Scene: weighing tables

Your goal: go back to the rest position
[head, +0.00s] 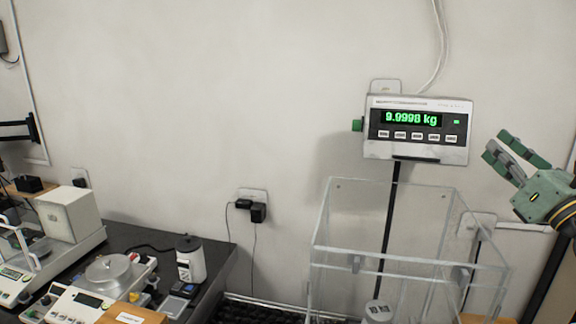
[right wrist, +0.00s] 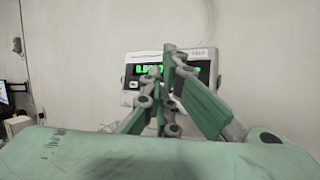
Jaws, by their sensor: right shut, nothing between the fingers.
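My right gripper (head: 508,158) is at the right edge of the head view, raised beside the scale display (head: 418,128) and apart from it. It is shut and empty. Its green fingers (right wrist: 172,75) also show in the right wrist view, in front of the display, which is partly hidden behind them. My left gripper is in neither view.
The display reads 9.9998 kg on a dark post. A clear open-topped box (head: 410,255) stands below it, with a grey-white cylinder (head: 378,311) inside. At left, a dark table (head: 135,235) holds balances, a white box (head: 68,214) and a white bottle (head: 190,260).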

